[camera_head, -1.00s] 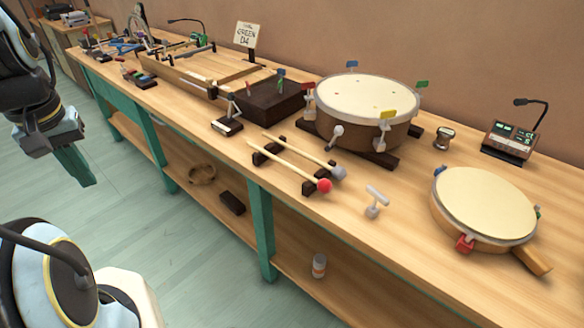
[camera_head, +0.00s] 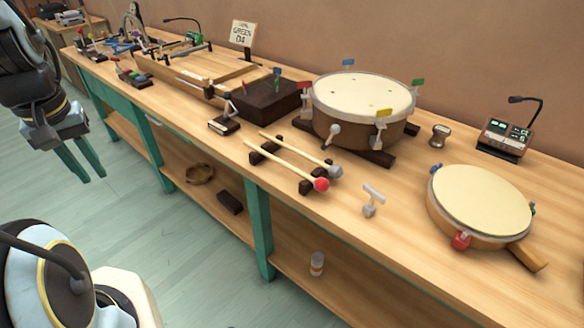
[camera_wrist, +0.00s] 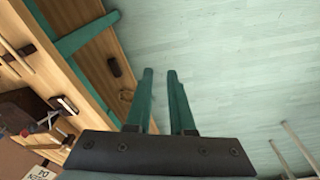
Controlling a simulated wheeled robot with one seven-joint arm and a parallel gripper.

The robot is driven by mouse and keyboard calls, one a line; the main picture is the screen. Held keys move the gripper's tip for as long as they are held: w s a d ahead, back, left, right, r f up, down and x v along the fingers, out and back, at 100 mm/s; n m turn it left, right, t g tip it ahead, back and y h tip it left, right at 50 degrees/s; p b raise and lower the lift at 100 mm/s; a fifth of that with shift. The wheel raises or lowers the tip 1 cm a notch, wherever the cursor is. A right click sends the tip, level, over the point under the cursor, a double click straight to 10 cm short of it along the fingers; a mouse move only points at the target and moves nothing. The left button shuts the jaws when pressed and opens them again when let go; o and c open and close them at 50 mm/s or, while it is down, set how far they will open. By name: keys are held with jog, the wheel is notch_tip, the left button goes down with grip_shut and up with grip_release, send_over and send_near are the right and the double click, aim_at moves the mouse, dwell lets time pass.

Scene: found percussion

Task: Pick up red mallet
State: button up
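The red mallet (camera_head: 321,185) lies on dark rests (camera_head: 307,186) near the front edge of the bench. It has a pale wooden stick and a round red head at its right end. A grey mallet (camera_head: 335,171) lies beside it on the same rests, a little farther back. My gripper (camera_head: 90,168) is at the far left, over the floor in front of the bench and well apart from the mallets. In the wrist view, its two green fingers (camera_wrist: 163,85) are spaced apart with nothing between them.
A large drum (camera_head: 362,95) stands behind the mallets, and a small drum (camera_head: 481,200) is at right. A silver T-shaped key (camera_head: 371,198) stands right of the red head. The bench's lower shelf (camera_head: 287,247) holds a bottle (camera_head: 317,264) and a dark block (camera_head: 229,202).

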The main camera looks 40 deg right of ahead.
jog(key=o, duration=0.4)
jog(key=w+d+p, duration=0.1)
jog(key=d, duration=0.7)
jog(key=w+d+n+h+p, duration=0.1)
jog(key=w+d, duration=0.1)
jog(key=d, duration=0.5)
jog(key=shift+w+d+n+g, duration=0.25)
jog(key=shift+d+n+g, duration=0.05)
jog(key=shift+d, duration=0.1)
jog(key=n+p, duration=0.2)
jog(key=p, duration=0.1)
send_near(271, 156)
jog(key=shift+h, duration=0.4)
jog(key=shift+a+p+x, duration=0.15)
jog(key=shift+p+x, duration=0.2)
jog(key=shift+x, duration=1.9)
jog(key=shift+a+p+x, duration=0.2)
jog(key=shift+p+x, duration=0.1)
jog(key=shift+x, duration=1.95)
